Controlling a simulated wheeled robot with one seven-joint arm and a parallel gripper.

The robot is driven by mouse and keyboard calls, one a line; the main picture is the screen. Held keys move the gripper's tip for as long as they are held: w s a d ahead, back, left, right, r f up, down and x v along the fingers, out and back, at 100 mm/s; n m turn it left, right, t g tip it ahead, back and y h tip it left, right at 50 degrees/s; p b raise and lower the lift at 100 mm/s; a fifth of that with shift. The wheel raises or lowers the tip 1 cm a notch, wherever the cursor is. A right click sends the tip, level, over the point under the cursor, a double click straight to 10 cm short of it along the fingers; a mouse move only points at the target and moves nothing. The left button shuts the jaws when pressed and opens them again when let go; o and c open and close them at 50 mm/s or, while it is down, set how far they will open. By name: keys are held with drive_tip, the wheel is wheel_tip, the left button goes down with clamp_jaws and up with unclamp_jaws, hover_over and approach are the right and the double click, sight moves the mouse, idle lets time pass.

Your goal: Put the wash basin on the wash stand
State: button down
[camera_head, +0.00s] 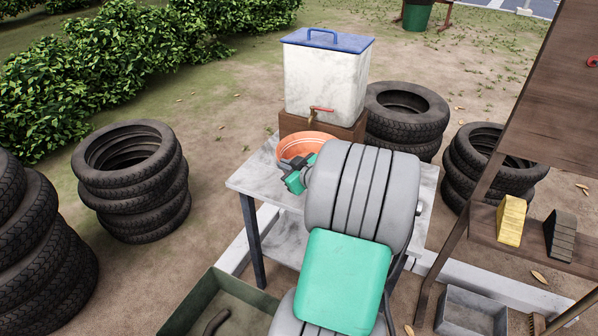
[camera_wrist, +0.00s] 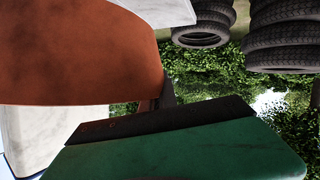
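The orange wash basin (camera_head: 303,146) is at the back of the grey-topped wash stand (camera_head: 262,175), below the tap of a white water tank. I cannot tell whether it rests on the top or is held just above it. My gripper (camera_head: 296,172) is at the basin's near left rim; my arm hides the basin's right part and much of the stand. In the wrist view the basin wall (camera_wrist: 75,55) fills the upper left, close to my gripper (camera_wrist: 165,108). The fingers overlap the rim area, but their gap is hidden.
The white tank (camera_head: 325,85) with a blue lid stands on a brown block behind the basin, its red-handled tap (camera_head: 314,113) close above it. Tyre stacks (camera_head: 135,180) stand around. A wooden shelf (camera_head: 530,240) is at right, a green bin (camera_head: 215,300) at front left.

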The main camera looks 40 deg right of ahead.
drive_tip(key=w+d+f+p, duration=0.1)
drive_tip(key=w+f, duration=0.2)
drive_tip(key=f, duration=0.1)
drive_tip(key=w+d+f+p, duration=0.1)
drive_tip(key=w+d+f, duration=0.1)
drive_tip(key=w+f, duration=0.1)
drive_tip(key=w+d+f+p, duration=0.1)
drive_tip(key=w+f, duration=0.3)
drive_tip(key=shift+w+d+f, duration=0.1)
drive_tip(key=shift+d+f, duration=0.2)
drive_tip(key=shift+f, duration=0.1)
drive_tip(key=shift+f, duration=0.15)
drive_tip(key=c, duration=1.7)
unclamp_jaws()
